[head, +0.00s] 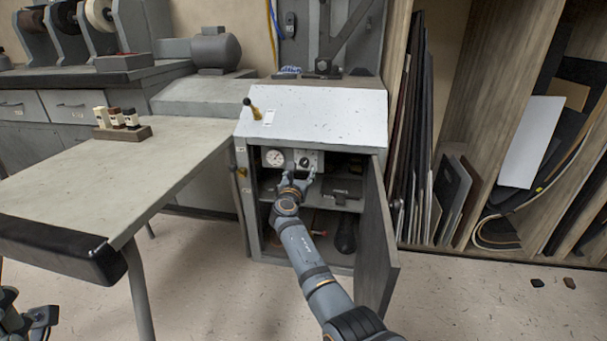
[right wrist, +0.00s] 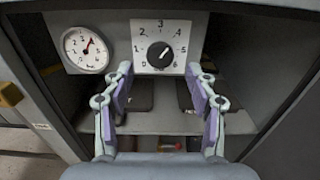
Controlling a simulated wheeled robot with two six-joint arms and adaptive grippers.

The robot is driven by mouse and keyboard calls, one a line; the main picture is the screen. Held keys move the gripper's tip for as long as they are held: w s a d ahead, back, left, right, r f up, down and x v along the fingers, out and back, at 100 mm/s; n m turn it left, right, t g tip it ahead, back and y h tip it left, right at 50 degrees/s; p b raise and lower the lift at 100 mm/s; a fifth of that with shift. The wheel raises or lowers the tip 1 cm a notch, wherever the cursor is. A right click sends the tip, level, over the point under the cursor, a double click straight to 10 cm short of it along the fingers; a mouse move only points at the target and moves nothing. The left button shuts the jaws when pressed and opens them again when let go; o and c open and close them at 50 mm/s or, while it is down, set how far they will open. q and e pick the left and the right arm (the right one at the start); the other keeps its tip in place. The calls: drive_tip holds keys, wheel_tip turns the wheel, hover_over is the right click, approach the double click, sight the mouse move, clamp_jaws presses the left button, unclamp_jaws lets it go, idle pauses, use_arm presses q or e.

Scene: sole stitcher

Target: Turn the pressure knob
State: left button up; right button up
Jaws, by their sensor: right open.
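The pressure knob (right wrist: 160,55) is a round black dial on a white plate with numbers around it, inside the open cabinet. The plate also shows in the head view (head: 309,158). A white round gauge (right wrist: 86,50) with a red needle sits left of the plate. My right gripper (right wrist: 160,78) is open and empty. Its two fingertips are below and to either side of the knob, apart from it. In the head view my right gripper (head: 297,178) reaches into the cabinet. My left gripper (head: 40,318) is at the lower left edge, mostly cut off.
The cabinet door (head: 376,240) stands open on the right of my right arm. A cabinet shelf (right wrist: 150,122) lies below the gripper. A grey table (head: 110,180) stands on the left. Boards (head: 412,150) lean in a rack on the right.

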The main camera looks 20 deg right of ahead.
sight(304, 164)
drive_tip(key=b+x, duration=0.2)
drive_tip(key=x, duration=0.2)
drive_tip(key=shift+f+b, duration=0.2)
drive_tip(key=shift+b, duration=0.1)
drive_tip(key=shift+w+d+r, duration=0.15)
drive_tip(key=shift+w+r, duration=0.05)
drive_tip(key=shift+w, duration=0.15)
drive_tip(key=c, duration=1.1)
drive_tip(key=shift+c, duration=0.2)
